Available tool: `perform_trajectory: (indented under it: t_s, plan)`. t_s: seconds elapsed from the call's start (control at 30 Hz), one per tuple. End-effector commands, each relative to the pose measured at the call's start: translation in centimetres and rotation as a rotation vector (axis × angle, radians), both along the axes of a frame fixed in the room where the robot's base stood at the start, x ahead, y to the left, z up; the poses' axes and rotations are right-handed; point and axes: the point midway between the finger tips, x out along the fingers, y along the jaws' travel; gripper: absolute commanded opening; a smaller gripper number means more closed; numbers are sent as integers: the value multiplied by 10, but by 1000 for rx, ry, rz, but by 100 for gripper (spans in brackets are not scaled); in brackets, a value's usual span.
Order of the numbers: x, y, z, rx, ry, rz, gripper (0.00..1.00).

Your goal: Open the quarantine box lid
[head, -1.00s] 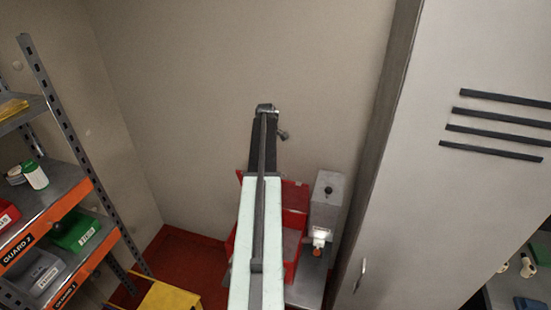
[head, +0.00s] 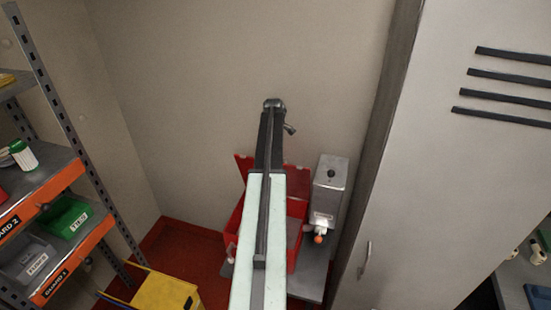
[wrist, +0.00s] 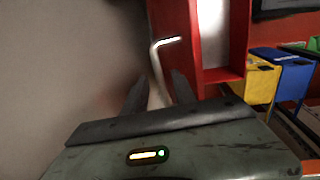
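The red quarantine box (head: 297,262) stands low by the back wall, partly hidden behind my arm. Its red lid (head: 243,167) appears raised at the back edge, leaning toward the wall, and my arm covers its middle. In the wrist view, red panels (wrist: 178,45) stand just beyond my gripper (wrist: 158,90), with a pale inside (wrist: 213,35). A pale bent bar (wrist: 156,62), perhaps a handle, rises between the two dark fingers. The fingers are apart, and I see no clear contact with the bar. The fingertips are hidden in the head view.
A grey dispenser (head: 329,188) with an orange knob stands right of the box, close to a tall cabinet (head: 430,190). A shelf with bins (head: 68,215) is at left. A yellow container (head: 160,290) stands on the floor at front left. Bare wall lies behind.

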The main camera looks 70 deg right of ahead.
Motion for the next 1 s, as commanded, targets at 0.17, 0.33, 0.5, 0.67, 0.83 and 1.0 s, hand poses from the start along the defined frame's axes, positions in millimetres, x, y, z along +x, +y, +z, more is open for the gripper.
perform_trajectory:
  t_s: [0.17, 0.33, 0.5, 0.67, 0.83, 1.0]
  plan:
    - [0, 0, 2, 0, 0, 0, 19]
    - [1, 0, 2, 0, 0, 1, 0]
    - [1, 0, 2, 0, 0, 1, 0]
    - [1, 0, 2, 0, 0, 1, 0]
    - [1, 1, 2, 0, 0, 1, 0]
    - [2, 1, 2, 0, 0, 2, 0]
